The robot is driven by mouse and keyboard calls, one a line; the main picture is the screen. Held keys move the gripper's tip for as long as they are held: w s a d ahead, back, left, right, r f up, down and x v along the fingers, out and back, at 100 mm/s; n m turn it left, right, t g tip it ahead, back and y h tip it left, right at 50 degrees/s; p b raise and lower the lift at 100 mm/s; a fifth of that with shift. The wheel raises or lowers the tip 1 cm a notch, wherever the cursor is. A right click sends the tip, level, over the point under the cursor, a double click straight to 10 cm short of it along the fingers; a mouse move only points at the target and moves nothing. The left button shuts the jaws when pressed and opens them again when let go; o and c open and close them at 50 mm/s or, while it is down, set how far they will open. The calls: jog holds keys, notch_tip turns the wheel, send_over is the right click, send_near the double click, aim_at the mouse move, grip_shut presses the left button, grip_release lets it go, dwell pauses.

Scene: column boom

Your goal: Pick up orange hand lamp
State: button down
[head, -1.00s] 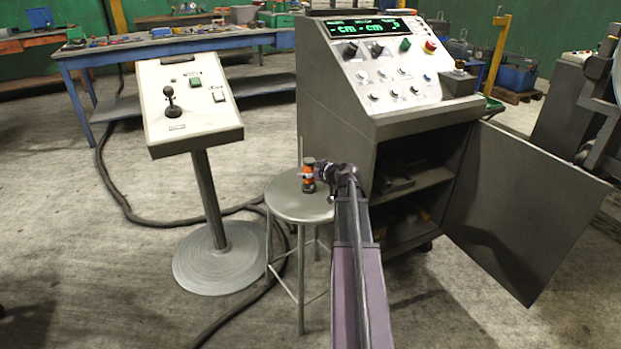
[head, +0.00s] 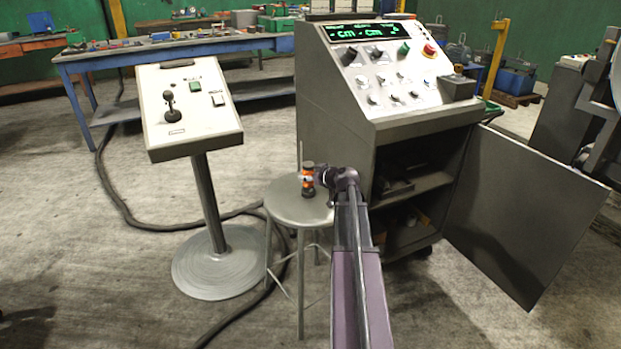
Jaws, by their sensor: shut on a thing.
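The orange hand lamp (head: 308,182), orange with black ends, is upright at the round grey metal stool (head: 285,207). A thin rod rises just behind or beside it. My gripper (head: 313,178) reaches the lamp from the right and is shut on it at mid-height. The fingers are small and partly hidden by the lamp and my wrist. I cannot tell whether the lamp's base touches the seat or is slightly above it.
A control console (head: 340,110) with an open door (head: 520,215) stands close behind and right of the stool. A joystick pedestal (head: 195,110) stands to the left. A black cable (head: 125,200) runs on the floor. A blue workbench (head: 100,62) is behind.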

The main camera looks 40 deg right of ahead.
aim_at(311, 166)
jog(key=shift+r, duration=0.2)
notch_tip(311, 166, up, 4)
jog(key=p, duration=0.4)
jog(key=shift+f, duration=0.25)
jog(key=s+d+r, duration=0.1)
jog(key=s+d, duration=0.8)
jog(key=s, duration=0.3)
jog(key=shift+s+d+p, duration=0.35)
jog(key=shift+p, duration=0.1)
jog(key=shift+r, duration=0.1)
